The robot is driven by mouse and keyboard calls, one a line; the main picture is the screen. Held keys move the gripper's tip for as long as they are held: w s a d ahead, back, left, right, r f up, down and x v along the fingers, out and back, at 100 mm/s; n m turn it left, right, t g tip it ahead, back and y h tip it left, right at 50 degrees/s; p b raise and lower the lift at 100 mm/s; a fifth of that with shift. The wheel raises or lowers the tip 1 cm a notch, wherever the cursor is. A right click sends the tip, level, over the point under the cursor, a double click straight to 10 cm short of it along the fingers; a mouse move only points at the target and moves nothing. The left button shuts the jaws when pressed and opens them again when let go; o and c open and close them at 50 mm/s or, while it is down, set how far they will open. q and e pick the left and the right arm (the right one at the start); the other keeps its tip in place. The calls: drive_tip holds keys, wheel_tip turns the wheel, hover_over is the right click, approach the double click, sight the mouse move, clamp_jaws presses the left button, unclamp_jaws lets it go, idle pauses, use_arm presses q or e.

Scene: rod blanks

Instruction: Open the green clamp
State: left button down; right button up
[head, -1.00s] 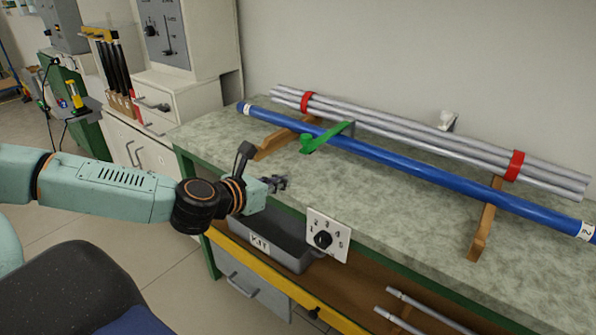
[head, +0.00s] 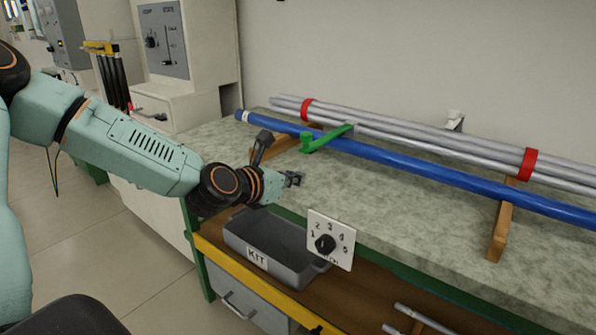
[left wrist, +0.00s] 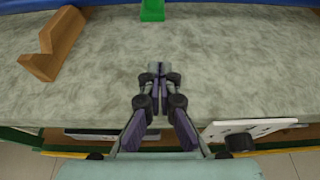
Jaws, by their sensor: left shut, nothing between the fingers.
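The green clamp (head: 325,138) lies across the blue rod (head: 400,170) on the bench, its knob end toward me. It reaches back toward the bundle of grey rods. Its near end also shows at the top of the left wrist view (left wrist: 152,10). My left gripper (head: 297,179) is over the bench's front edge, in front of the clamp and apart from it. In the left wrist view its fingers (left wrist: 157,68) are together, with nothing between them. My right gripper does not show.
Grey rods (head: 440,143) with red bands lie behind the blue rod on wooden supports (head: 503,220). A grey KIT tray (head: 240,235) sits below the bench edge, beside a numbered dial plate (head: 331,240). The bench top in front of the blue rod is clear.

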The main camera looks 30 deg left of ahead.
use_arm(q)
drive_tip(key=shift+w+d+f+b, duration=0.15)
drive_tip(key=shift+w+f+b, duration=0.25)
drive_tip(key=shift+w+b, duration=0.2)
wheel_tip(320, 180, up, 5)
drive_tip(key=shift+f+p, duration=0.2)
drive_tip(key=shift+p, duration=0.9)
drive_tip(key=shift+f, duration=0.1)
drive_tip(key=shift+w, duration=0.1)
